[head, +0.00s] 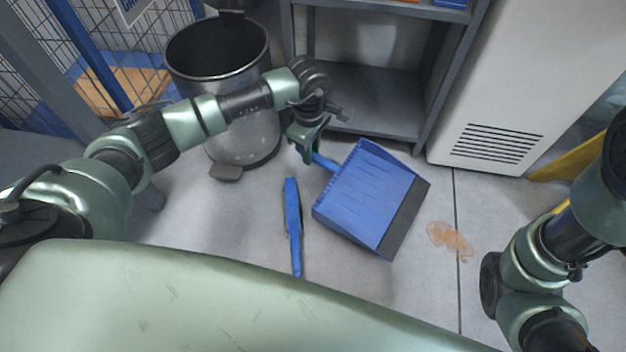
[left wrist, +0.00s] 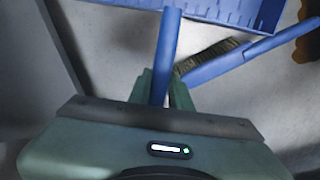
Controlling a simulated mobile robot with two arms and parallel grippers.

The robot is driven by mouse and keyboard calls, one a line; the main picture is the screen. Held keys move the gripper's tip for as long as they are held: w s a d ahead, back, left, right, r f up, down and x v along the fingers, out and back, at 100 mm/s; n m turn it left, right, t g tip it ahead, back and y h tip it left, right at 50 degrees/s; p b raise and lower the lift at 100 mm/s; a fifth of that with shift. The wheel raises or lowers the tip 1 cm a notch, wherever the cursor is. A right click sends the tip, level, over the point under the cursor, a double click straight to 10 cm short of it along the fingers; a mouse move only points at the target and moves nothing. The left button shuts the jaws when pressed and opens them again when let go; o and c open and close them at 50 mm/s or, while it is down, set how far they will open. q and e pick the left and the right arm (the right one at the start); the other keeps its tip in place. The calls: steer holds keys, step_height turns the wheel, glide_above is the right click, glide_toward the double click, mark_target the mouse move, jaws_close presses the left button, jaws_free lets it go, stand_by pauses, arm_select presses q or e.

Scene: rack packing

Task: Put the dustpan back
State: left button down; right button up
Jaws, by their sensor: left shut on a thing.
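The blue dustpan (head: 366,195) with a dark front lip is low over the floor in the middle of the head view, in front of the grey shelf. My left gripper (head: 312,152) is shut on its handle at the back left corner. In the left wrist view the blue handle (left wrist: 166,62) runs between the fingers (left wrist: 160,90), and part of the pan (left wrist: 225,10) shows at the top. I cannot tell whether the pan touches the floor. My right arm shows at the right edge, but its gripper is out of view.
A blue hand brush (head: 293,225) lies on the floor left of the dustpan. A metal pedal bin (head: 240,135) stands behind my left arm. The grey shelf (head: 375,100) is behind the dustpan, and a white cabinet (head: 530,80) is at right. A brown stain (head: 449,240) marks the floor.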

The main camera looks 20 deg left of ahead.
arm_select(q)
step_height(320, 180, down, 10)
steer(key=b, duration=0.5)
steer(key=shift+r, duration=0.25)
steer(key=c, duration=1.3)
jaws_free()
step_height(320, 180, up, 12)
steer(key=p, duration=0.9)
steer(key=shift+a, duration=0.15)
